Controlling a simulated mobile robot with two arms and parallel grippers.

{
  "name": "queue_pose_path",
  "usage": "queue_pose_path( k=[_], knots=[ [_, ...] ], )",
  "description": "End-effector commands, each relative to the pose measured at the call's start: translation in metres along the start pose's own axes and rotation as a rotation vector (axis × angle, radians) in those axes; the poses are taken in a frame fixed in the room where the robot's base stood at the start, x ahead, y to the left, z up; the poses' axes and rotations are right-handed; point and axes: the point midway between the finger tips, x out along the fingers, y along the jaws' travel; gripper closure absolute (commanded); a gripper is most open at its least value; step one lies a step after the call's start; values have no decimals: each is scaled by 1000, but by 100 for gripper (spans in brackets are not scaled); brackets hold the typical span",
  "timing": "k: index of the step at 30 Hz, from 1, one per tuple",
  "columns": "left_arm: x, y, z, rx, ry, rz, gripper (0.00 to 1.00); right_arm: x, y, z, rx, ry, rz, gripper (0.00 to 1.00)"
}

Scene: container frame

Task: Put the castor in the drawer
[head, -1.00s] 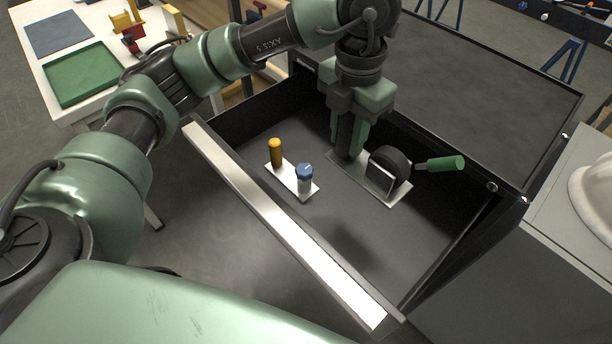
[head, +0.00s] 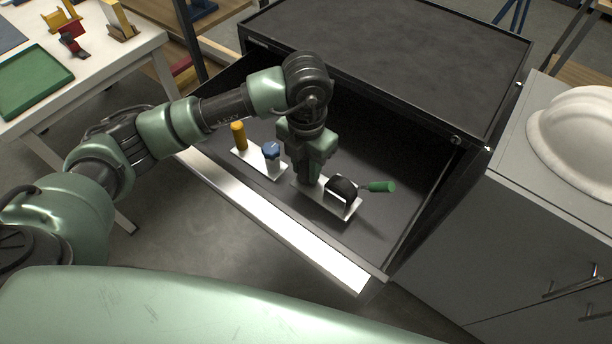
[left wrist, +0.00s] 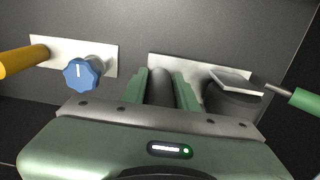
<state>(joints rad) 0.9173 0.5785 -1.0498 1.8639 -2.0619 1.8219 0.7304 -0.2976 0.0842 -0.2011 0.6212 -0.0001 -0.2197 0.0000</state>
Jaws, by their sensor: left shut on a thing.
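The castor (head: 342,188), a black wheel with a light metal plate on its side, is inside the open drawer (head: 270,213). It stands on a pale base plate (head: 350,211), and shows right of the fingers in the left wrist view (left wrist: 236,98). My left gripper (head: 307,178) points down into the drawer, just left of the wheel. In the left wrist view its green fingers (left wrist: 160,78) are shut on a dark cylinder (left wrist: 160,90) at the left end of that plate. I cannot tell whether cylinder, plate and wheel are one piece. My right gripper is out of view.
A second pale plate with a yellow post (head: 239,136) and a blue knob (head: 271,152) lies left in the drawer. A green handle (head: 381,186) is right of the wheel. The black cabinet top (head: 400,60) is bare. A grey cabinet (head: 450,220) stands at right.

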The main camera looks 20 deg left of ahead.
Motion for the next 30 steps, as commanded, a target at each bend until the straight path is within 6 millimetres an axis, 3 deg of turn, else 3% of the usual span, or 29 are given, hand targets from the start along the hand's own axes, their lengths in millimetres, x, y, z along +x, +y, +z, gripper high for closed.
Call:
queue_pose_path(
  k=[9, 20, 21, 23, 30],
  knots=[
    [38, 0, 0, 0, 1, -1, 100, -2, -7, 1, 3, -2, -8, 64],
    [43, 0, 0, 2, -2, 0, 100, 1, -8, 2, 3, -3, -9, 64],
    [45, 0, 0, 1, 1, 1, 68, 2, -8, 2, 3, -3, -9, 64],
    [44, 0, 0, 1, 1, 1, 52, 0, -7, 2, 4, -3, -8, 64],
    [44, 0, -1, 1, 1, 1, 50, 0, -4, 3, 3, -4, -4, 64]
  ],
)
